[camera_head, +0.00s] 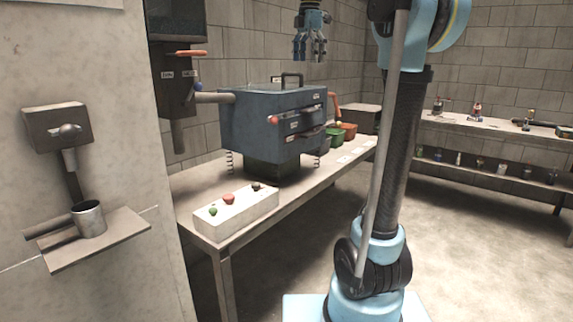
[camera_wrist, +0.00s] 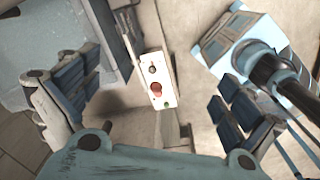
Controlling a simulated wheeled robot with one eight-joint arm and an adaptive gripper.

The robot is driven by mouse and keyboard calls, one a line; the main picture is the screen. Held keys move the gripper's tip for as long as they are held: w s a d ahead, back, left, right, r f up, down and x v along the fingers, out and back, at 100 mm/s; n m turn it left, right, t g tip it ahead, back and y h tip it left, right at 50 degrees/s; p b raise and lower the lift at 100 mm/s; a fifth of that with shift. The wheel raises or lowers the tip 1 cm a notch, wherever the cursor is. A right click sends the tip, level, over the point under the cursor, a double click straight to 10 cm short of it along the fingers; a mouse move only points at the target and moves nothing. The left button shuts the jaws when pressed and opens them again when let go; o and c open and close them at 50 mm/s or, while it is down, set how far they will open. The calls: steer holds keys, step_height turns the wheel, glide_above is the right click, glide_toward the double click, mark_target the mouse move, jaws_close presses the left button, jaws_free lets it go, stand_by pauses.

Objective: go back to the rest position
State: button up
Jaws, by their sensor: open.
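My gripper (camera_head: 311,48) hangs high in the head view, above and behind the dark blue machine, with its fingers pointing down. In the wrist view my gripper (camera_wrist: 150,103) has its fingers spread wide on the left and right, with nothing between them. It is open and empty. Below it the wrist view shows the white button box (camera_wrist: 149,65), well apart from the fingers. My arm fills the right middle of the head view.
The blue machine (camera_head: 262,122) with a top handle stands on a long table (camera_head: 185,186). The button box (camera_head: 238,212) sits at its near end, coloured bins (camera_head: 335,136) farther back. A metal cup (camera_head: 88,219) stands on a wall shelf (camera_head: 115,244). Shelves (camera_head: 490,128) hold small items at right. Open floor lies between.

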steer(key=s+d+f+m, duration=0.4)
steer(key=s+f+m, duration=0.3)
steer(key=f, duration=0.9)
steer(key=s+d+f+m+t, duration=0.1)
steer(key=s+d+f+m, duration=0.3)
steer(key=s+f+m, duration=0.4)
steer(key=s+d+f+m, duration=0.3)
steer(key=s+f+m, duration=0.4)
steer(key=s+f, duration=0.7)
step_height(320, 180, down, 10)
steer(key=shift+s+d+f+t, duration=0.2)
steer(key=shift+s+d+t, duration=0.1)
steer(key=shift+s+d, duration=0.1)
